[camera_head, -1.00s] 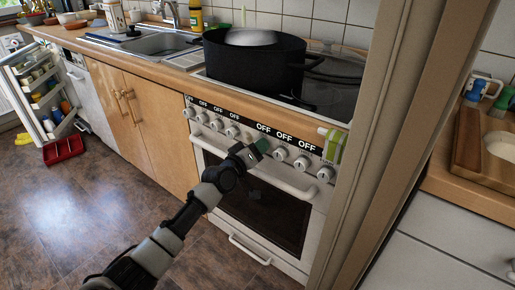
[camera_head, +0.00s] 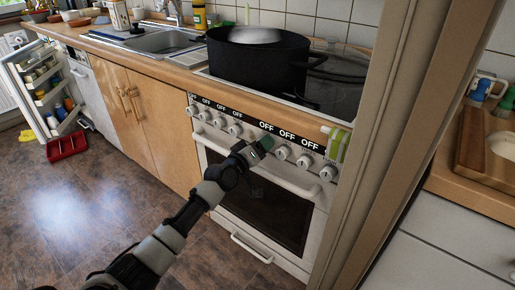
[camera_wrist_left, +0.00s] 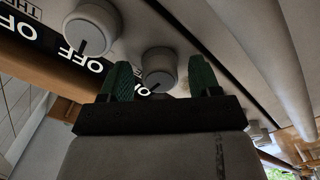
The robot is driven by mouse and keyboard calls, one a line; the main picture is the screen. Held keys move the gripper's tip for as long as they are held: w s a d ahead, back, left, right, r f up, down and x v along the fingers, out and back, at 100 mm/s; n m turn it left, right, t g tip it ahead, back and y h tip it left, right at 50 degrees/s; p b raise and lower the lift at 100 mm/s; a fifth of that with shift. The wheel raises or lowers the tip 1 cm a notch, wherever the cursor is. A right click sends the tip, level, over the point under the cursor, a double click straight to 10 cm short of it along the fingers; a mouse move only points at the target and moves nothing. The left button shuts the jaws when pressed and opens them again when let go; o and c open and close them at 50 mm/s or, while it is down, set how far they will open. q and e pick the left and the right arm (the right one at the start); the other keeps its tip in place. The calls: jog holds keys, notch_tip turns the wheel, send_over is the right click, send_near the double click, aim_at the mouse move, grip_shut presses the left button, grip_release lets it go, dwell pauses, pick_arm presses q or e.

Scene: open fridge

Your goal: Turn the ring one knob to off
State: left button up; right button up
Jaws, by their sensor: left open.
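The white stove (camera_head: 262,200) has a row of round white knobs under a black strip with several "OFF" labels. One knob (camera_head: 283,152) shows just right of my left gripper (camera_head: 264,145) in the head view. In the left wrist view, the open green fingers of my left gripper (camera_wrist_left: 162,80) appear on either side of a knob (camera_wrist_left: 159,67). I cannot tell whether they touch it. Another knob (camera_wrist_left: 92,28) is at the upper left, with a dark pointer line. Which knob is ring one is not readable. My right gripper is not in view.
A horizontal oven handle (camera_head: 290,184) runs below the knobs. A large black pot (camera_head: 257,65) stands on the hob above. A green-and-white towel (camera_head: 338,146) hangs at the right end. A tall beige post (camera_head: 371,140) blocks the right side.

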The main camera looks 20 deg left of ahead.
pick_arm(q)
jog(key=shift+s+a, duration=0.1)
jog(key=shift+s, duration=0.15)
jog(key=p+v, duration=0.2)
jog(key=v, duration=0.8)
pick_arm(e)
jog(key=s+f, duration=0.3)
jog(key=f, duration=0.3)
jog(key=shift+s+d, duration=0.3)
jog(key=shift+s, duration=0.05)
pick_arm(q)
jog(key=shift+s, duration=0.1)
